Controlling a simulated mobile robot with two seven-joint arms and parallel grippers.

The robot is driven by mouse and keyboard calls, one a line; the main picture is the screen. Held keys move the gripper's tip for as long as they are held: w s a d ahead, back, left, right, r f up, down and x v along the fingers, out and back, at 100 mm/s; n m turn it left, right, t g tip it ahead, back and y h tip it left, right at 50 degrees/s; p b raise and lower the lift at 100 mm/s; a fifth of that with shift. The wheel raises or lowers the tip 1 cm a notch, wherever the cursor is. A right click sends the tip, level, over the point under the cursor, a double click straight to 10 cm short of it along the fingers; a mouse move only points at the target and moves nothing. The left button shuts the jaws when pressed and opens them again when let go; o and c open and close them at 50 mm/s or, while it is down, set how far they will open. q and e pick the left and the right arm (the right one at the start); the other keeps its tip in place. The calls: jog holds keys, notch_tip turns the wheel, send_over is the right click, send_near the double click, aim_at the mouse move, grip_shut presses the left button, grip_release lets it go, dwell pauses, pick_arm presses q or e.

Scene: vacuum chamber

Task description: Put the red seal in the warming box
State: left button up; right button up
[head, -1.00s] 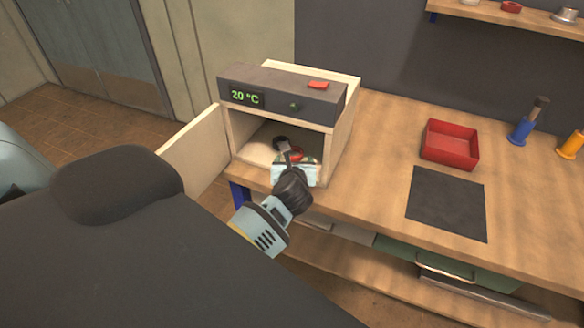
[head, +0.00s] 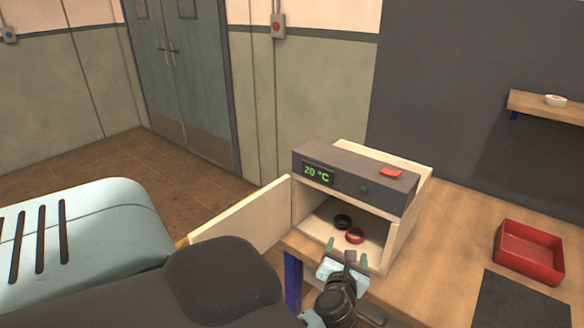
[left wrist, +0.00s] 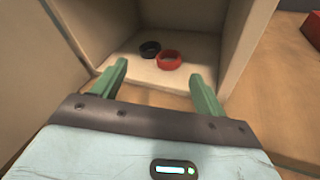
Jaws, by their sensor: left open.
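The warming box (head: 352,182) stands on the bench with its door (head: 240,222) swung open to the left and its display reading 20 °C. The red seal (head: 354,236), a small ring, lies flat on the box floor; it also shows in the left wrist view (left wrist: 170,60). A black ring (head: 343,222) lies beside it, farther in and to the left. My left gripper (head: 346,252) is at the front opening of the box, open and empty. In the left wrist view its green fingers (left wrist: 158,72) point at the rings, apart from them. My right gripper is not in view.
A red tray (head: 528,252) and a dark mat (head: 520,300) are on the bench to the right. The bench between box and tray is clear. A wall shelf (head: 545,108) hangs at the right.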

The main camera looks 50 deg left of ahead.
pick_arm(q)
jog(key=s+d+f+m+t+h, duration=0.25)
jog(key=s+d+m+h, duration=0.3)
jog(key=m, duration=0.75)
jog(key=s+d+f+m+t+h, duration=0.2)
jog(key=s+d+f+m+h, duration=0.35)
jog(key=m, duration=0.75)
jog(key=s+d+f+m+g, duration=0.2)
jog(key=s+f+m+g, duration=0.2)
jog(key=s, duration=0.6)
jog(key=s+d+f+m+g, duration=0.2)
jog(key=s+f+m+g, duration=0.2)
jog(key=s+f+m, duration=0.4)
jog(key=s+m, duration=0.1)
jog(key=m, duration=0.2)
jog(key=shift+s+d+g, duration=0.25)
jog(key=shift+s+g, duration=0.1)
jog(key=shift+s, duration=0.05)
